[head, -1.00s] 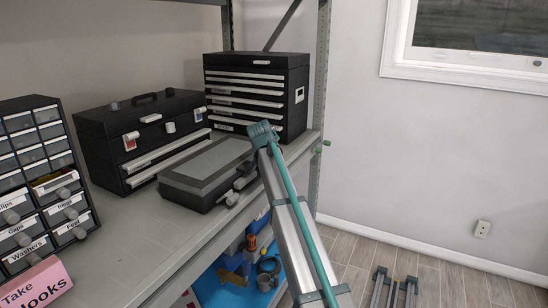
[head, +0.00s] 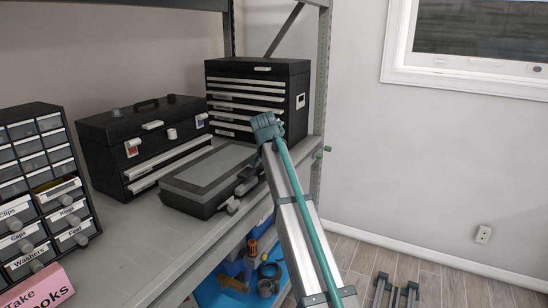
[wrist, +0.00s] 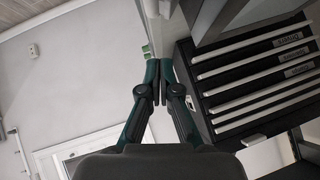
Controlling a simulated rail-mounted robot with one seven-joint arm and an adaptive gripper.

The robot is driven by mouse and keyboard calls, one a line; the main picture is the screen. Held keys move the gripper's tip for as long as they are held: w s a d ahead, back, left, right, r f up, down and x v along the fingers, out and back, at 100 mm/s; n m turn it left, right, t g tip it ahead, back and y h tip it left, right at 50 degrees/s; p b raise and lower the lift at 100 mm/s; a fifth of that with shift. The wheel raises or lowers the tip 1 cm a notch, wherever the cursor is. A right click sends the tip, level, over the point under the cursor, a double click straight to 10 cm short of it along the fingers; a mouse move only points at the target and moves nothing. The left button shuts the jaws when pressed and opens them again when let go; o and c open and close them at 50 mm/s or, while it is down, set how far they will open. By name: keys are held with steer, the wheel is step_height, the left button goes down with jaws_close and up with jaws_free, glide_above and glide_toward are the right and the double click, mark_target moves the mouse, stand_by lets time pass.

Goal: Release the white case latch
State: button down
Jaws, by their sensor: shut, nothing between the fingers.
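A black toolbox (head: 108,145) stands on the shelf with a white-and-red latch (head: 132,147) at its front left and a white-and-blue latch (head: 201,121) at its front right. A low dark case with a grey lid (head: 210,168) lies in front of it. Light grey latch or handle parts (head: 233,205) show on its front edge; I cannot tell whether they are open. My arm's teal end is beside the drawer chest in the head view, too small to tell its fingers. In the wrist view my gripper (wrist: 157,64) is shut and empty, apart from any latch.
A black drawer chest (head: 255,95) stands at the back right of the shelf; it also shows in the wrist view (wrist: 255,80). A small-parts cabinet (head: 35,170) and a pink box (head: 40,291) are at left. A metal post (head: 321,80) bounds the shelf.

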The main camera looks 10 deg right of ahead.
steer(key=s+r, duration=0.4)
steer(key=s, duration=0.1)
steer(key=shift+a+b, duration=0.35)
steer(key=shift+a, duration=0.1)
steer(key=shift+w, duration=0.1)
steer(key=s+f+n+g+y, duration=0.15)
steer(key=s+f+n, duration=0.3)
steer(key=f, duration=1.15)
steer(key=s+f+n+g, duration=0.3)
steer(key=s+f, duration=0.2)
steer(key=f, duration=1)
steer(key=s+d+f+n+g, duration=0.1)
steer(key=s+f, duration=0.6)
steer(key=f, duration=0.3)
steer(key=s+d+f+g, duration=0.1)
steer(key=s+f+g, duration=0.1)
steer(key=s+f, duration=0.7)
steer(key=s+d+f+g+y, duration=0.15)
steer(key=s+f+g, duration=0.25)
steer(key=s+f, duration=1.15)
steer(key=s+d+f+g, duration=0.1)
steer(key=s+f, duration=0.3)
steer(key=s, duration=0.9)
steer(key=s+d+f+g, duration=0.1)
steer(key=s+f+g, duration=0.2)
steer(key=s, duration=1)
step_height(320, 180, down, 2)
steer(key=shift+s+f, duration=0.15)
steer(key=shift+s, duration=0.1)
steer(key=shift+g, duration=0.25)
